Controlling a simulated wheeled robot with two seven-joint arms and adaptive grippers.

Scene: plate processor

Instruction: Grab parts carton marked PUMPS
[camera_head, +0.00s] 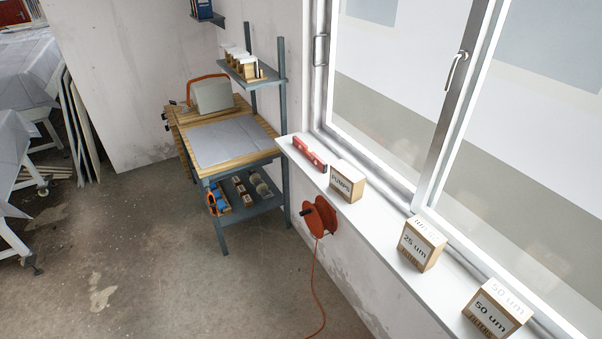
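The parts carton marked PUMPS (344,184) is a small brown box with a white label on its front. It stands upright on the white window sill, in the right half of the head view. A red tool, perhaps a spirit level, lies just to its left on the sill, and filter cartons stand to its right. The carton is in full view with nothing in front of it. Neither of my grippers shows in this view.
The sill (385,231) also holds a red tool (310,154), a 25 um carton (420,247) and a 50 um carton (493,310). An orange cable reel (319,217) hangs below. A workbench (231,143) stands in the corner. The floor (150,250) in front is clear.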

